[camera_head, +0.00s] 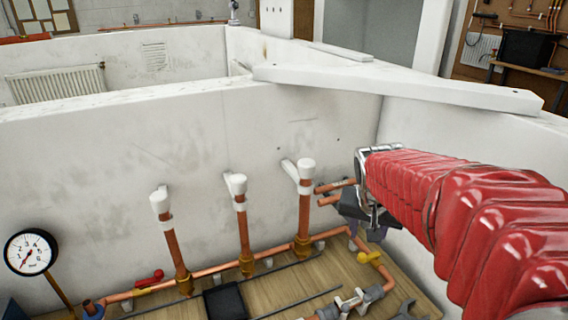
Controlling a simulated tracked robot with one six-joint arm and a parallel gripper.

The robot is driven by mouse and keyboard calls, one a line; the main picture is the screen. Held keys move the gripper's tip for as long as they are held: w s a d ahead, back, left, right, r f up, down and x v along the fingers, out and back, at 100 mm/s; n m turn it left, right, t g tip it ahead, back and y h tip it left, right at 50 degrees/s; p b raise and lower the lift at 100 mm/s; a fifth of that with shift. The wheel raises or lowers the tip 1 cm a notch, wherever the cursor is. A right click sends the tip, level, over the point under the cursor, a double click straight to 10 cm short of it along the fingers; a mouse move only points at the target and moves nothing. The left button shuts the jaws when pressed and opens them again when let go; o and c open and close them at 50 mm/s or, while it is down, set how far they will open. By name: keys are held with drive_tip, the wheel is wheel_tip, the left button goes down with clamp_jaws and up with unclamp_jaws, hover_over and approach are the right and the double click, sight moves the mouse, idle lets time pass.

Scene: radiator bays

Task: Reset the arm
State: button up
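My arm, in a glossy red ribbed sleeve, reaches in from the right edge of the head view. My gripper (366,222) is at its far end, pointing away and down, in front of the bay's right inner corner. Its dark body and metal bracket show, with a small purplish part below. The fingertips are mostly hidden, so I cannot tell whether it is open or holds anything. Short copper pipe ends (332,192) show just left of it; I cannot tell whether they touch it.
Three white-capped copper pipes (244,228) stand left of the gripper. White walls (120,140) enclose the bay; a white plank (400,88) lies on top.

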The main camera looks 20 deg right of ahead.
drive_tip(key=s+a+r+n+t+y, duration=0.1)
drive_tip(key=s+a+n, duration=0.2)
drive_tip(key=s+a, duration=0.3)
drive_tip(key=s+a+r+n+t+y, duration=0.1)
drive_tip(key=s+a+n, duration=0.3)
drive_tip(key=s+a, duration=0.3)
drive_tip(key=a, duration=0.4)
drive_tip(key=shift+s+a+n+y, duration=0.25)
drive_tip(key=shift+a+n+y, duration=0.05)
drive_tip(key=shift+a+y, duration=0.1)
